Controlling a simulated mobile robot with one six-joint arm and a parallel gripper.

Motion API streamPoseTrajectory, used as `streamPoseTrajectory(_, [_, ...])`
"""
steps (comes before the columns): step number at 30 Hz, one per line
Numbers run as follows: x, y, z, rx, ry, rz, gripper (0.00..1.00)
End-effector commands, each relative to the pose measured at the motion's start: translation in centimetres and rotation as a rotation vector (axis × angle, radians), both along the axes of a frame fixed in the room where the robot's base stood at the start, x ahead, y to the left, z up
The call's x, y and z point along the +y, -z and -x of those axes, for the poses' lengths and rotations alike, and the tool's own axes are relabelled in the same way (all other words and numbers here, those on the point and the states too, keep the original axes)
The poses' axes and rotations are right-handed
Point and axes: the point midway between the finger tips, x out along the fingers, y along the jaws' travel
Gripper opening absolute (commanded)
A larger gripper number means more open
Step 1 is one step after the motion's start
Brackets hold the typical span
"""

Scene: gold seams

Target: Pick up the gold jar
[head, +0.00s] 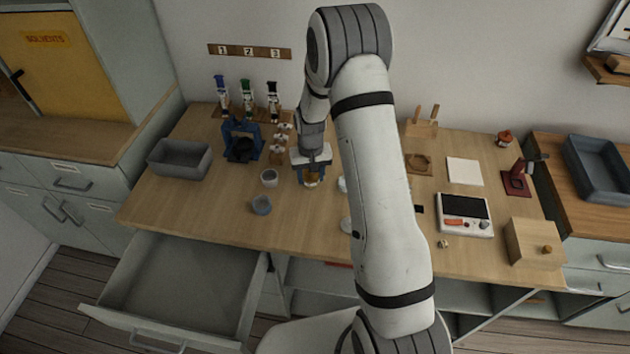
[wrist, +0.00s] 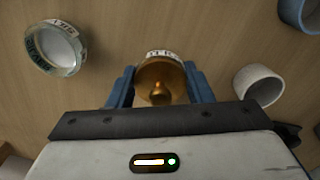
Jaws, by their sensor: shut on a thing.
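In the head view the gold jar (head: 312,178) shows at the fingertips of my gripper (head: 311,180), over the middle of the wooden worktop. I cannot tell whether the jar touches the worktop.
A white cup (head: 269,178) and a grey-blue cup (head: 261,204) stand just left of my gripper. A lettered glass jar (wrist: 56,48) is close by. A grey bin (head: 180,158) stands at left; an open drawer (head: 185,285) juts out at the front left. A scale (head: 465,215) stands at right.

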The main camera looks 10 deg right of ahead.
Motion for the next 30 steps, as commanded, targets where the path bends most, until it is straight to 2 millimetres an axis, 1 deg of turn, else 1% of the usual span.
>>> streamPoseTrajectory(1, [0.0, 0.0, 0.0, 0.0, 0.0, 0.0, 0.35])
streamPoseTrajectory(8, [0.0, 0.0, 0.0, 0.0, 0.0, 0.0, 0.16])
streamPoseTrajectory(14, [0.0, -0.1, 0.0, -0.001, 0.0, 0.0, 0.16])
streamPoseTrajectory(17, [0.0, -0.5, -0.1, -0.002, 0.0, 0.0, 0.16])
streamPoseTrajectory(20, [0.0, -1.7, -0.1, -0.005, 0.0, 0.0, 0.16])
streamPoseTrajectory(27, [0.0, -6.5, -0.1, -0.007, 0.0, 0.0, 0.16])
streamPoseTrajectory(30, [0.0, -8.2, -0.1, -0.005, -0.001, 0.0, 0.16])
